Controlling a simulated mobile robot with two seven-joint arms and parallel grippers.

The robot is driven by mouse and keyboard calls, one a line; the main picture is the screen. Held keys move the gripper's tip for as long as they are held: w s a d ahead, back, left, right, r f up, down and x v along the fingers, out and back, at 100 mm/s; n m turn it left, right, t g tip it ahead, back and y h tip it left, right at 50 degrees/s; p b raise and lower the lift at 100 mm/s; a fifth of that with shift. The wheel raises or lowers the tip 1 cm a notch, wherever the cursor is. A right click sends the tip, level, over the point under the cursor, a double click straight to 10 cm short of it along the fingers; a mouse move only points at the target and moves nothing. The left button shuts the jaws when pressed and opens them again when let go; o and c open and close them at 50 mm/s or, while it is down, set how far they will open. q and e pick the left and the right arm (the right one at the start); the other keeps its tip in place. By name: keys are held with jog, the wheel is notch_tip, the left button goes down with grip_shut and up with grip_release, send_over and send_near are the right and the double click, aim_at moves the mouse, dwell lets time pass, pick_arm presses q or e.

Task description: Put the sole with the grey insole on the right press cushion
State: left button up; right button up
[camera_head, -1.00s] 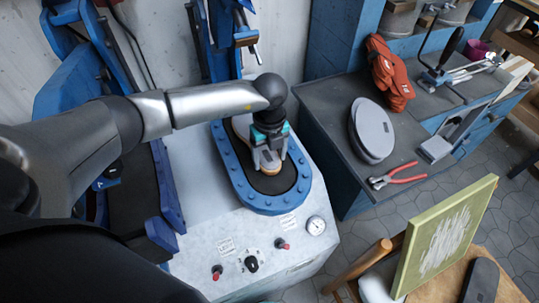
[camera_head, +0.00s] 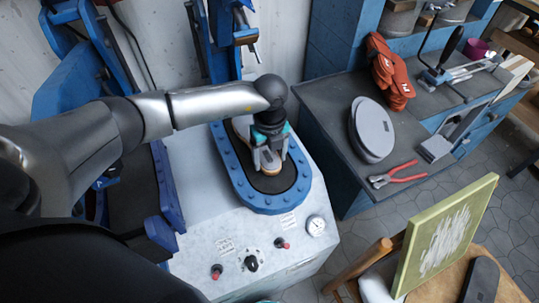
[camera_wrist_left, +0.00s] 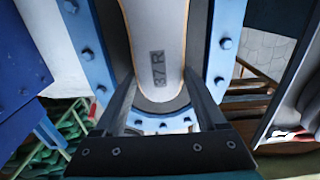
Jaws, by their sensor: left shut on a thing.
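The sole with the pale grey insole (camera_head: 241,127) lies lengthwise over the right press cushion (camera_head: 287,183), inside its blue bolted rim. Whether it rests fully on the cushion is hard to tell. In the left wrist view the insole (camera_wrist_left: 156,38) shows a "37 R" mark near the heel. My left gripper (camera_head: 267,166) points down and is shut on the sole's heel end, one finger on each side. Its fingers also show in the left wrist view (camera_wrist_left: 157,98). The gripper and wrist hide the middle of the sole in the head view. My right gripper is out of view.
The left press station (camera_head: 127,190) stands beside it under my arm. The control panel has red knobs and a gauge (camera_head: 316,225). A green board (camera_head: 443,236) stands front right.

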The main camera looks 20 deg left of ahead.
pick_arm(q)
jog(key=shift+f, duration=0.3)
dwell(0.5)
jog(key=o, duration=1.2)
jog(key=shift+r, duration=0.1)
notch_tip(320, 180, up, 15)
jog(key=shift+r+p, duration=0.1)
jog(key=shift+p, duration=0.5)
